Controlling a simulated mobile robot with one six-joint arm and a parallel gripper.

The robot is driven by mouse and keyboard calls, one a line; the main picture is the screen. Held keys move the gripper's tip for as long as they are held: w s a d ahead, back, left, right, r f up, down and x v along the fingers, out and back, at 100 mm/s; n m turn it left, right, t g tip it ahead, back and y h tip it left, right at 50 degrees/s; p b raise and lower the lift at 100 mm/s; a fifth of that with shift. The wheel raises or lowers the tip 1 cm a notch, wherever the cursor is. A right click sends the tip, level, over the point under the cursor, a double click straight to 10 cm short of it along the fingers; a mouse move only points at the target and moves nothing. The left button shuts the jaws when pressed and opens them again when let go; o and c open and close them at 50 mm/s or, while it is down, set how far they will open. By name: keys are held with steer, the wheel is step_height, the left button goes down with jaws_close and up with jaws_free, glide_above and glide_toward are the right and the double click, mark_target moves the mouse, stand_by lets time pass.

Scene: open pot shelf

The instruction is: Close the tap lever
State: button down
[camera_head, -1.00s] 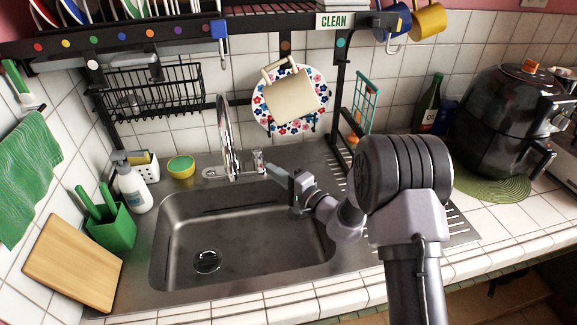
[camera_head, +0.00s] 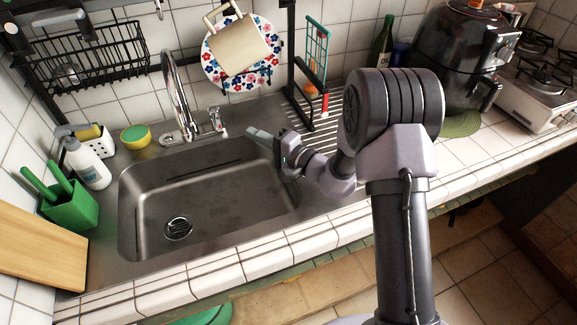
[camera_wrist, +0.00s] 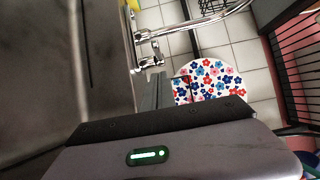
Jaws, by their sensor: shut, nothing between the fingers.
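The chrome tap (camera_head: 174,92) stands at the back rim of the sink, its tall spout curving up. Its lever (camera_head: 217,122) is at the right of the tap base. My gripper (camera_head: 250,132) is shut and empty, just right of the lever, with a small gap between them in the head view. In the wrist view the lever (camera_wrist: 148,37) shows just beyond the fingertips of my gripper (camera_wrist: 154,76). I cannot tell there whether they touch.
The steel sink (camera_head: 270,205) is empty below my gripper. A black shelf post (camera_head: 291,70) and the ribbed drainboard (camera_head: 330,115) lie to the right. A flowered plate (camera_head: 265,72) hangs behind.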

steer(key=s+d+p, duration=0.1)
steer(key=s+d, duration=0.7)
steer(key=s, duration=0.5)
steer(key=s+a+r+n+g+y, duration=0.2)
steer(key=s+a+r+n+g, duration=0.3)
steer(key=s+a+r+g, duration=0.4)
steer(key=s+d+n+g+h, duration=0.25)
steer(key=s+h, duration=0.35)
steer(key=s, duration=0.5)
steer(key=s+d+r+m+t+h, duration=0.1)
steer(key=d+r+m+t+h, duration=0.2)
steer(key=d+h, duration=0.4)
steer(key=d+r+t, duration=0.1)
steer(key=d+t, duration=0.1)
steer(key=d, duration=0.2)
steer(key=shift+d+m+h, duration=0.3)
steer(key=shift+m, duration=0.05)
steer(key=shift+s+t, duration=0.1)
steer(key=shift+t, duration=0.15)
